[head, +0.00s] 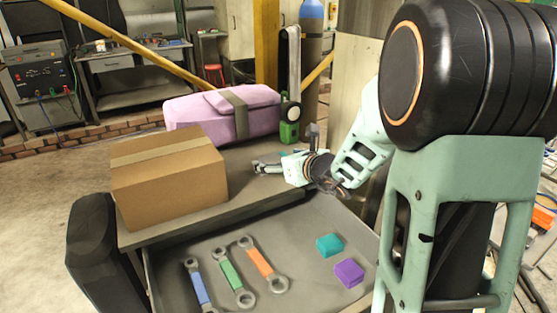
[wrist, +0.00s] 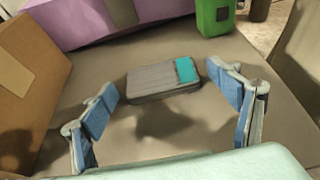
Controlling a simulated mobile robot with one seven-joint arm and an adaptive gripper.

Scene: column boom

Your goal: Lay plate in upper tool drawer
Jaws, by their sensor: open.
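A flat grey block with a teal patch at its right end, which looks like the plate (wrist: 150,85), lies on the worktop just beyond my gripper's fingertips in the wrist view. In the head view it is mostly hidden behind my gripper (head: 266,165). My gripper (wrist: 162,92) is open and empty, with one finger to each side of the plate's near side and neither visibly touching it. The tool drawer (head: 310,217) is pulled out below the worktop. It holds blue, green and orange wrenches at the left and a teal block and a purple block at the right.
A cardboard box (head: 170,180) stands on the worktop (head: 245,190) to the left of my gripper. A pink case (head: 200,118) lies behind, with a green-based tool (head: 289,130) beside it. The drawer's middle floor, between wrenches and blocks, is bare.

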